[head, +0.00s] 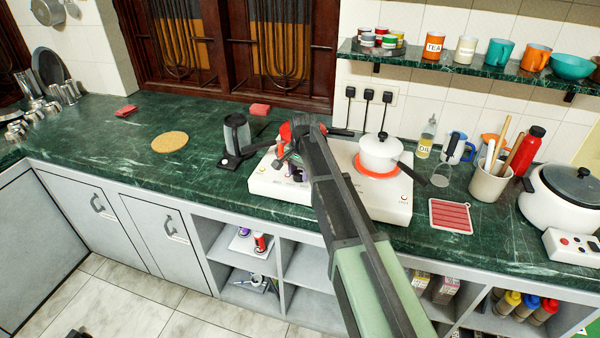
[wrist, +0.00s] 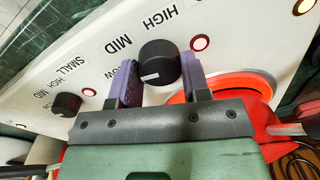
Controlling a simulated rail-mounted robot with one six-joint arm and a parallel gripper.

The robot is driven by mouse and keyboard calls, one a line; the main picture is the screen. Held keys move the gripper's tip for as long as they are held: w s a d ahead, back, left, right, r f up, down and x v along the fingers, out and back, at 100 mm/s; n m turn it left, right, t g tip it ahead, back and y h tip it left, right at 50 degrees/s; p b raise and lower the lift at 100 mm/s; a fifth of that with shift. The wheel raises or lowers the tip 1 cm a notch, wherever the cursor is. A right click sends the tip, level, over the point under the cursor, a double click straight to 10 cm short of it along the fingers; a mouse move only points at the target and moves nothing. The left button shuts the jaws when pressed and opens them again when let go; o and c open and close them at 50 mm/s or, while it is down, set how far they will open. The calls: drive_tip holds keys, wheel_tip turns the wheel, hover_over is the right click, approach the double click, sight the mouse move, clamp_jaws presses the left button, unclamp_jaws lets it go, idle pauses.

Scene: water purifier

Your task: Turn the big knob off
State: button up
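The big knob (wrist: 157,62) is a round black knob with a white mark on its lower left. It is on the white stove panel (wrist: 225,28), with LOW, MID and HIGH printed around it. My gripper (wrist: 158,78) has its two purple-padded fingers on either side of this knob, very close to its edges. I cannot tell whether they press on it. A similar knob (wrist: 66,103) beside the word SMALL sits to the left. In the head view my gripper (head: 296,165) is at the front left of the white stove (head: 268,184), and my arm hides the big knob.
A red pan (head: 285,131) is on the stove's left burner. A white pot (head: 380,152) stands on the glowing right burner. A dark grey mug-like container (head: 238,134) is left of the stove. Red indicator lights (wrist: 200,43) glow on the panel. The counter further left is mostly clear.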

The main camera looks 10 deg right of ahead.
drive_tip(key=shift+c, duration=0.9)
drive_tip(key=shift+n, duration=0.3)
drive_tip(key=n, duration=0.9)
drive_tip(key=shift+a+g, duration=0.1)
drive_tip(key=shift+g, duration=0.2)
drive_tip(key=shift+n, duration=0.3)
drive_tip(key=o, duration=0.9)
drive_tip(key=shift+w, duration=0.1)
